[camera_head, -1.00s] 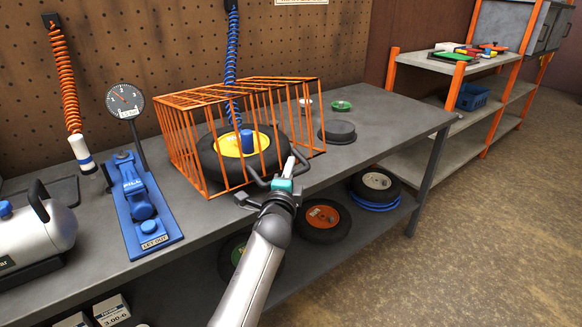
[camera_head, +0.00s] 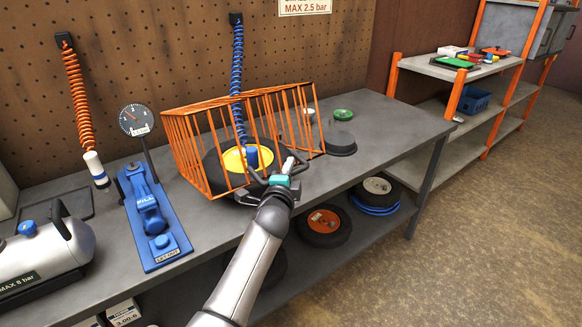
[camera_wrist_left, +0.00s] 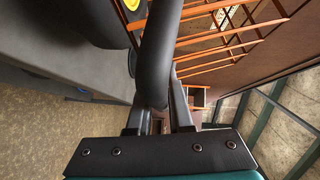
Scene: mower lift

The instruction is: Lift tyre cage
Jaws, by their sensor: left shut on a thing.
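The orange wire tyre cage (camera_head: 180,150) stands over a black tyre with a yellow hub (camera_head: 233,161) on the grey bench. The cage's front lower edge looks a little above the bench. My left gripper (camera_head: 280,181) is shut on the cage's black front handle (camera_head: 255,180). In the left wrist view the dark handle bar (camera_wrist_left: 158,55) runs between the fingers, with orange cage bars (camera_wrist_left: 225,45) beyond. A blue coiled hose (camera_head: 238,70) reaches down to the hub. The gripper hides part of the handle and tyre. My right gripper is not in view.
The blue pump stand (camera_head: 153,222) with a gauge (camera_head: 136,119) and a silver tank (camera_head: 50,250) are left of the cage. A black disc (camera_head: 340,143) and green reel (camera_head: 343,115) lie right. Wheels (camera_head: 323,222) sit on the lower shelf. The bench's right end is clear.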

